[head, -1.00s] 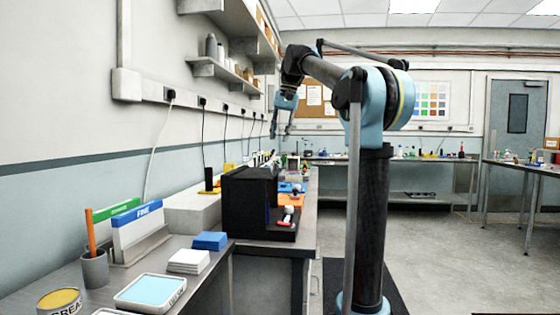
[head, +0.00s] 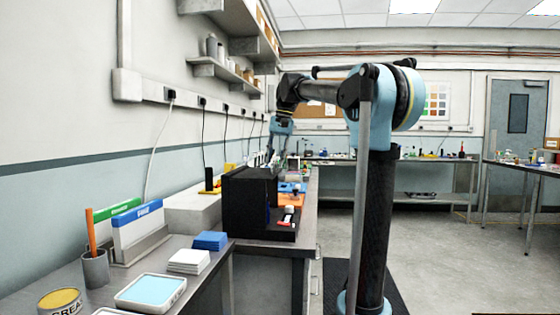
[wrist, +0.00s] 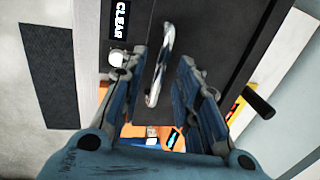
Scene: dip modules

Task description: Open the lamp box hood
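The lamp box (head: 250,200) is a black box on the left bench, its hood down as far as I can tell. In the wrist view its dark top (wrist: 215,28) carries a silver bar handle (wrist: 161,62) and a label reading CLEAR (wrist: 120,18). My gripper (head: 276,160) is just above the box's top at its right end. In the wrist view my gripper (wrist: 162,68) is open, with one finger on each side of the handle. I cannot tell whether either finger touches it.
A white round knob (wrist: 118,59) and a black side knob (wrist: 259,100) sit near the fingers. A white box (head: 190,214) stands left against the wall. Blue blocks (head: 210,240) lie nearer. The floor at right is clear.

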